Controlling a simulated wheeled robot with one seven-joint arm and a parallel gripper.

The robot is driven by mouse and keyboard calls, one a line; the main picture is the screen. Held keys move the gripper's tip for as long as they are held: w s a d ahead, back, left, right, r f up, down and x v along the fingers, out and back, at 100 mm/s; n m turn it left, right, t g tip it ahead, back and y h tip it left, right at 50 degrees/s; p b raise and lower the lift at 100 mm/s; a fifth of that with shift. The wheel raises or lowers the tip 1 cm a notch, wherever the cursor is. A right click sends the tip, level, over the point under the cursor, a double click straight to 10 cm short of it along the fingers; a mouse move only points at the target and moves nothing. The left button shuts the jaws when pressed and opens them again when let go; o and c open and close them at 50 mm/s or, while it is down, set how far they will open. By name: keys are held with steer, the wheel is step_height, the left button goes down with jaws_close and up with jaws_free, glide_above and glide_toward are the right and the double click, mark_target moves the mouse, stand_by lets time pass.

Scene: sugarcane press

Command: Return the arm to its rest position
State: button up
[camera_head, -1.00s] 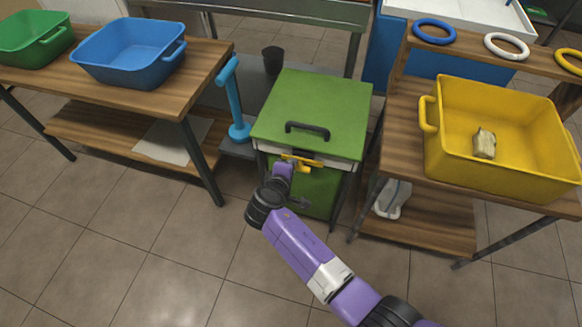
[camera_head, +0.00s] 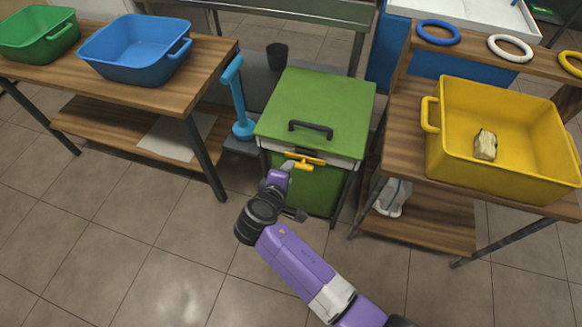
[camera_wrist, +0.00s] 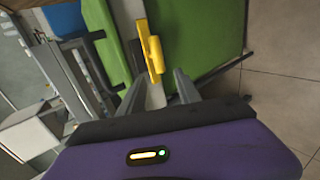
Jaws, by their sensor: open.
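My purple arm reaches up from the lower right in the head view. My gripper (camera_head: 284,170) is open and empty, just in front of the green press cabinet (camera_head: 327,105). A yellow handle (camera_head: 304,162) sits on the cabinet's front, under the black lid handle (camera_head: 311,130). In the wrist view my gripper (camera_wrist: 158,90) has its two grey fingers apart, with the yellow handle (camera_wrist: 151,48) beyond them. I cannot tell how wide the gap to the handle is. The lid is down.
A wooden table (camera_head: 196,92) with a blue bin (camera_head: 137,66) and a green bin (camera_head: 38,45) stands at left. A light-blue lever (camera_head: 239,104) is beside the cabinet. At right, another table (camera_head: 402,135) holds a yellow bin (camera_head: 434,146). The floor in front is clear.

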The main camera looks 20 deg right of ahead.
steer(key=shift+s+a+r, duration=0.2)
steer(key=shift+s, duration=0.1)
stand_by(0.4)
steer(key=w+a+r+t+y, duration=0.25)
steer(key=a+r+y, duration=0.2)
steer(key=a, duration=0.25)
steer(key=s+a+r+m+t+y+p, duration=0.1)
steer(key=s+r+m+t+y+p, duration=0.2)
steer(key=s, duration=0.5)
steer(key=s+d+r+m+p, duration=0.1)
steer(key=s+d+r, duration=0.3)
steer(key=s, duration=0.7)
steer(key=s+d+r+m+p, duration=0.2)
steer(key=s+d+r+m, duration=0.2)
steer(key=s+r, duration=0.5)
steer(key=s+d+r+m+p, duration=0.2)
steer(key=s+d+r, duration=0.4)
steer(key=s, duration=0.7)
steer(key=shift+s+d+r+m+h, duration=0.25)
steer(key=shift+r+m+h, duration=0.1)
steer(key=shift+r+m, duration=0.1)
